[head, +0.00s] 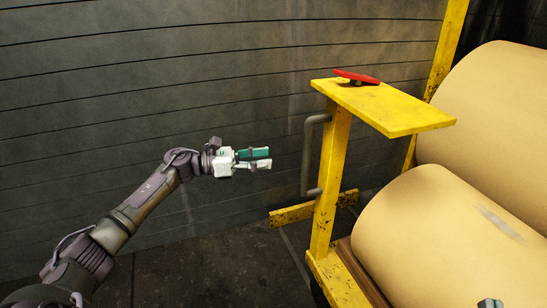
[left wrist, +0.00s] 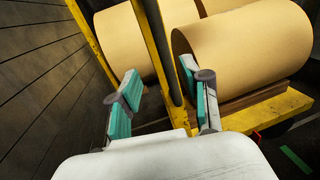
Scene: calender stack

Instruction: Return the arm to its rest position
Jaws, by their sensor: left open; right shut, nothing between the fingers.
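My left gripper (head: 262,159) is at the end of my left arm, which reaches in from the lower left in the head view. It is empty and held in the air left of the yellow cart's post. In the left wrist view its two teal-padded fingers (left wrist: 160,90) stand apart with nothing between them. My right gripper (head: 490,303) shows only as small teal-and-dark tips at the bottom edge of the head view, in front of the lower roll; nothing is seen in it.
A yellow cart shelf (head: 410,117) bears a red handle-like object (head: 357,77). A grey bar handle (head: 308,155) is fixed to the yellow post (head: 329,190). Large tan rolls (head: 440,235) fill the right. A dark slatted wall (head: 130,100) stands behind. Floor left of the cart is clear.

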